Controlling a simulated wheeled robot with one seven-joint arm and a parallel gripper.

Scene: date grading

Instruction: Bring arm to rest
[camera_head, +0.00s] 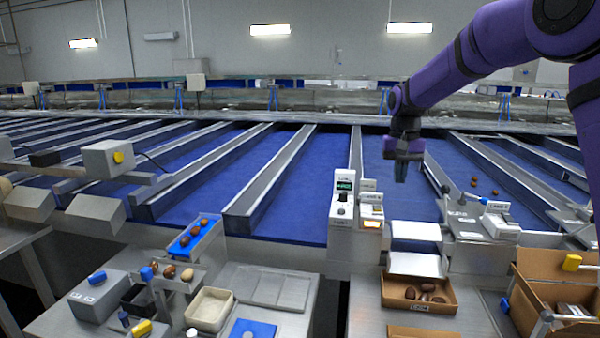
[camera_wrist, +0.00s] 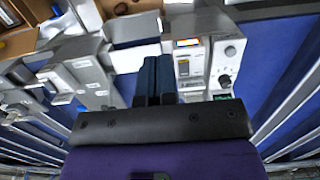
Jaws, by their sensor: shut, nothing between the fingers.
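My purple arm reaches in from the upper right in the head view. My gripper (camera_head: 401,172) hangs pointing down, above the blue lane right of the white display unit (camera_head: 343,197). In the wrist view, the two dark fingers of my gripper (camera_wrist: 155,68) are side by side and shut, with nothing between them. The display unit also shows in the wrist view (camera_wrist: 227,65), right of the fingers. The gripper appears clear of the surfaces below.
A cardboard box with dates (camera_head: 455,300) stands at the front right, near a larger open carton (camera_head: 530,270). A beige tray (camera_head: 228,310) and a blue date tray (camera_head: 190,240) are at the front left. Blue lanes (camera_head: 290,205) with metal dividers stretch behind.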

